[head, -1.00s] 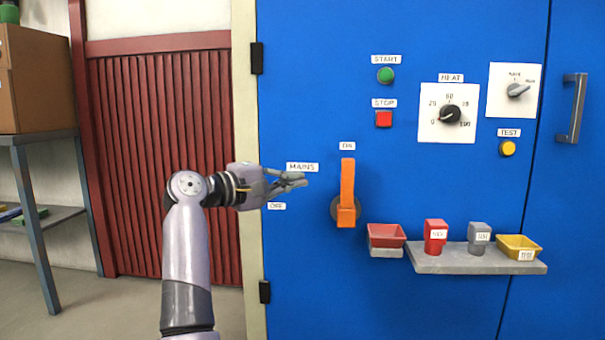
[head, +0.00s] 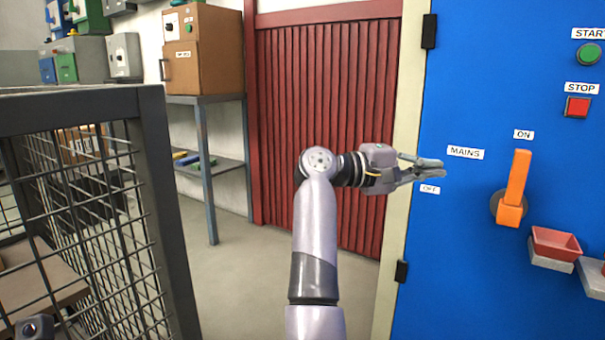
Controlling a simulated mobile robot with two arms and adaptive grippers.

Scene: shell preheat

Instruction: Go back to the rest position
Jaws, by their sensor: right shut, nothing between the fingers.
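My right gripper (head: 440,168) is in the middle of the head view, its fingers closed together with nothing between them. It points right, in front of the blue cabinet's left edge, just left of and below the MAINS label (head: 465,153). It is apart from the orange mains lever (head: 517,180), which stands up toward the ON label. My right arm rises from the bottom of the picture and bends at the elbow. My left gripper does not show.
A dark wire-mesh cage (head: 85,103) stands close at the left. Behind it a grey shelf (head: 204,100) bears a brown box (head: 215,67). A red bin (head: 556,243) is mounted under the lever. Grey floor (head: 240,280) lies open between cage and cabinet.

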